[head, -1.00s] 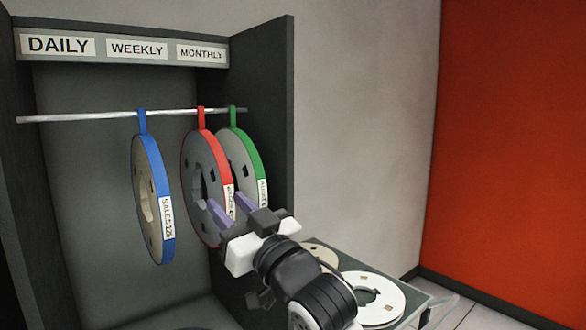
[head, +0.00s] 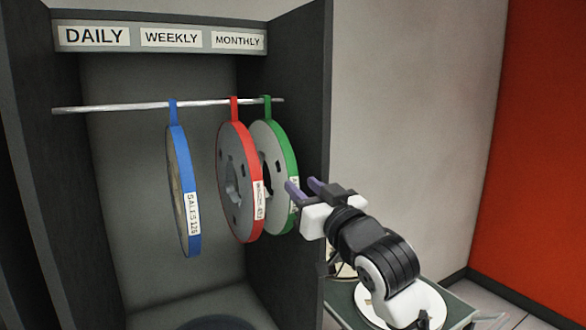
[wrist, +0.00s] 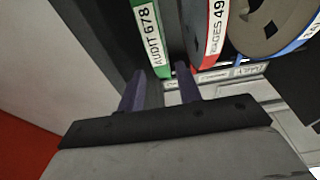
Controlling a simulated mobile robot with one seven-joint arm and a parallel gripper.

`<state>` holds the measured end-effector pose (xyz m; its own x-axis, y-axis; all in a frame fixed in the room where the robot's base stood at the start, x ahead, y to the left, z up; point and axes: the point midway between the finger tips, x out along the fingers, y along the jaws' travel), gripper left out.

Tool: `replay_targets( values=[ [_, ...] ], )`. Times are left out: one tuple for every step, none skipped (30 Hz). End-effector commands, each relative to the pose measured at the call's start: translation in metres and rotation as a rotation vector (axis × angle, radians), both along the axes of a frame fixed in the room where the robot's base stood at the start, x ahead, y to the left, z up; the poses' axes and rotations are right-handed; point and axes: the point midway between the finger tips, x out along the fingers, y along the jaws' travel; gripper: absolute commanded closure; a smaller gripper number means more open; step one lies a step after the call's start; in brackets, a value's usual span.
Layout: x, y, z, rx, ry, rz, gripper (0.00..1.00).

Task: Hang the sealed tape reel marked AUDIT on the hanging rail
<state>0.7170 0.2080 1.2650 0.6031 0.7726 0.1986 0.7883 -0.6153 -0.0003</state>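The green-banded AUDIT reel (head: 280,180) hangs by its green strap from the metal hanging rail (head: 110,108), at the right end beneath the MONTHLY sign. In the wrist view its label on the green band (wrist: 152,40) reads AUDIT 678. The red reel (head: 240,180) beside it hides part of its face. My gripper (head: 303,187) is open and empty, in front of the green reel's lower right edge. In the wrist view the two purple fingers (wrist: 160,92) stand apart, with the green band beyond their tips; I see no grip on it.
The red reel, labelled WAGES, and a blue SALES reel (head: 184,190) hang further left on the same rail. The cabinet's dark right side wall (head: 312,100) stands close to my gripper.

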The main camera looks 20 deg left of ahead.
Motion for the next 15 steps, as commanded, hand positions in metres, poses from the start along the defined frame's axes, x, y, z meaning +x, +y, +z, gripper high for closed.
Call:
replay_targets(
  values=[
    [0.004, 0.006, 0.003, 0.0, 0.002, 0.002, 0.65],
    [0.006, 0.008, 0.004, 0.0, 0.002, 0.002, 0.65],
    [0.009, 0.012, 0.005, 0.0, 0.001, 0.002, 0.65],
    [0.011, 0.015, 0.005, -0.001, 0.002, 0.002, 0.65],
    [0.013, 0.018, 0.006, -0.001, 0.002, 0.002, 0.65],
    [0.016, 0.022, 0.007, 0.0, 0.002, 0.002, 0.65],
    [0.018, 0.024, 0.008, 0.0, 0.002, 0.002, 0.65],
    [0.02, 0.027, 0.009, 0.001, 0.001, 0.002, 0.65],
    [0.023, 0.03, 0.009, 0.0, 0.002, 0.002, 0.65],
    [0.025, 0.033, 0.01, 0.0, 0.002, 0.002, 0.65],
    [0.027, 0.035, 0.01, 0.0, 0.001, 0.002, 0.65],
    [0.029, 0.038, 0.011, 0.0, 0.001, 0.002, 0.65],
    [0.031, 0.04, 0.012, 0.0, 0.001, 0.001, 0.65],
    [0.032, 0.042, 0.012, 0.0, 0.001, 0.001, 0.65],
    [0.034, 0.044, 0.012, 0.0, 0.0, 0.001, 0.65]
  ],
)
